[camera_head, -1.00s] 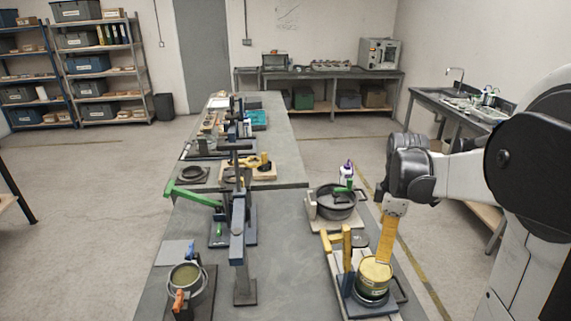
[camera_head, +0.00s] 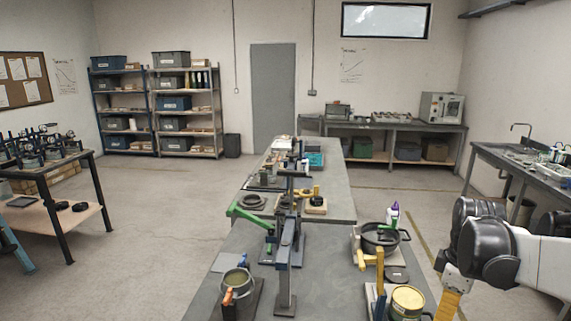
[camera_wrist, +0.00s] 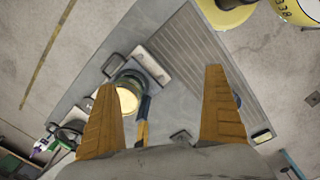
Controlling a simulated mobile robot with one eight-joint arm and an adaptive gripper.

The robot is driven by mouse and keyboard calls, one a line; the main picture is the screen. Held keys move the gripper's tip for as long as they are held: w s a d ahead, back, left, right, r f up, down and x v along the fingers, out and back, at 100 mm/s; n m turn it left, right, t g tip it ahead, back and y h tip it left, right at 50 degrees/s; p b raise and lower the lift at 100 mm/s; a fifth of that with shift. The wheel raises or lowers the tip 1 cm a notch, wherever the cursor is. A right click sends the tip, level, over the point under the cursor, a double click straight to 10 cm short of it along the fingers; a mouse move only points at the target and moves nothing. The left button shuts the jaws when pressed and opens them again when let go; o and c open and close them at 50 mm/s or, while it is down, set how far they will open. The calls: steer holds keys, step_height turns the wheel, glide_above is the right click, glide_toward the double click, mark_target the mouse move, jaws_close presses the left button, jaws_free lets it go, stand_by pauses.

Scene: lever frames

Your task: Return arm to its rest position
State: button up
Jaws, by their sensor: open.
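My gripper (camera_wrist: 160,80) is open and empty, its two yellow-orange fingers spread wide in the wrist view. In the head view only part of its yellow finger (camera_head: 449,303) shows at the lower right edge, to the right of a yellow-lidded can (camera_head: 407,298). My white and black arm reaches in from the right. The can stands in a lever fixture (camera_head: 376,300) with a yellow handle.
A sink counter (camera_head: 490,158) stands at the right.

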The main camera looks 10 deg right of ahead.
steer(key=s+a+f+m+t+b, duration=0.1)
steer(key=s+a+m+t+b, duration=0.2)
steer(key=a, duration=0.7)
steer(key=s+a+f+m+t+b, duration=0.2)
steer(key=a+m, duration=0.4)
steer(key=a, duration=0.4)
steer(key=shift+s+a+f+t+b, duration=0.2)
steer(key=shift+s+a+t+b, duration=0.2)
steer(key=shift+s+t+b, duration=0.4)
